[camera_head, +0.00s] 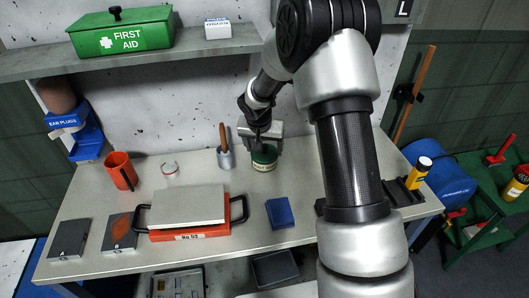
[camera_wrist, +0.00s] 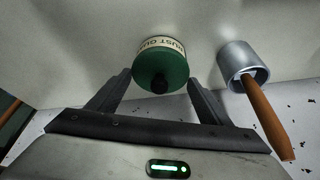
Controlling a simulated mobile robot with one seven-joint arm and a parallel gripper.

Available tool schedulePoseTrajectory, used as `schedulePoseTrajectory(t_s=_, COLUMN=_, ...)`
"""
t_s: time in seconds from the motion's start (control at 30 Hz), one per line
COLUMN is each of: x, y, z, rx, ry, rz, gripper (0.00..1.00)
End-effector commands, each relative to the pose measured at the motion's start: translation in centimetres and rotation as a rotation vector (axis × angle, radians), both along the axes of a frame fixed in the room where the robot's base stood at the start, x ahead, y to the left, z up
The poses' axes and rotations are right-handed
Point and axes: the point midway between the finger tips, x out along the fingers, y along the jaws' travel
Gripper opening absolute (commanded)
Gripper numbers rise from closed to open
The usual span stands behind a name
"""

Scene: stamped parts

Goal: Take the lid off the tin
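The tin (camera_head: 263,166) stands upright on the bench near the back, with a cream label and a green lid (camera_head: 265,155) on top. In the wrist view the tin's label (camera_wrist: 161,44) reads partly "RUST GU", and the green lid (camera_wrist: 160,68) has a black knob (camera_wrist: 160,84) facing me. My gripper (camera_head: 264,148) is just above the tin in the head view and partly hides the lid. In the wrist view my gripper (camera_wrist: 158,77) is open, with one finger on each side of the lid and gaps visible. Nothing is held.
A grey metal cup (camera_head: 225,158) with a wooden-handled tool stands just left of the tin and shows in the wrist view (camera_wrist: 238,60). A blue box (camera_head: 279,213), an orange-based block with black handles (camera_head: 190,235) and a red mug (camera_head: 121,171) are also on the bench.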

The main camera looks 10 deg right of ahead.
Motion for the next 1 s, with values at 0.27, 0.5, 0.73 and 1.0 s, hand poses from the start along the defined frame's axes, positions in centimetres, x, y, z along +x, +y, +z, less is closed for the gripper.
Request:
schedulePoseTrajectory(t_s=0.27, x=0.0, y=0.0, z=0.0, rx=0.000, ry=0.000, rz=0.000, gripper=0.50)
schedulePoseTrajectory(t_s=0.5, x=-0.1, y=0.0, z=0.3, rx=-0.001, ry=-0.002, rz=0.000, gripper=0.50)
schedulePoseTrajectory(t_s=0.73, x=-0.3, y=0.0, z=2.7, rx=-0.002, ry=-0.006, rz=-0.001, gripper=0.50)
schedulePoseTrajectory(t_s=1.0, x=-0.4, y=0.0, z=7.6, rx=-0.001, ry=-0.005, rz=-0.001, gripper=0.50)
